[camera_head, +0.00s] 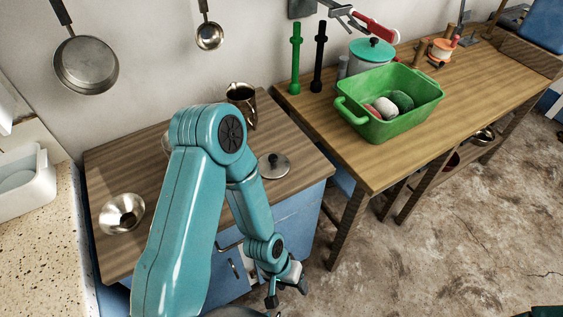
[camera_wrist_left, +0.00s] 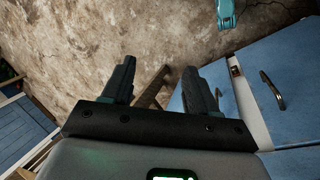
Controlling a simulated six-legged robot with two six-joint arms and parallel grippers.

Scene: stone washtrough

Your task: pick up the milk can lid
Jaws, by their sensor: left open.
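The milk can lid, a round grey metal lid with a dark knob (camera_head: 273,165), lies on the wooden top of the blue cabinet (camera_head: 125,165), near its front right part. The lid does not show in the left wrist view. My left gripper (camera_head: 288,288) hangs in front of the cabinet, below the level of its top and apart from the lid. In the left wrist view its two dark fingers (camera_wrist_left: 158,80) stand apart with nothing between them. My right gripper is not in view.
A metal jug (camera_head: 241,100) stands behind the lid and a metal bowl-like piece (camera_head: 121,212) lies at the left. A higher wooden table (camera_head: 340,165) at the right holds a green bin (camera_head: 391,100). Cabinet handles (camera_wrist_left: 273,90) stick out near my left gripper.

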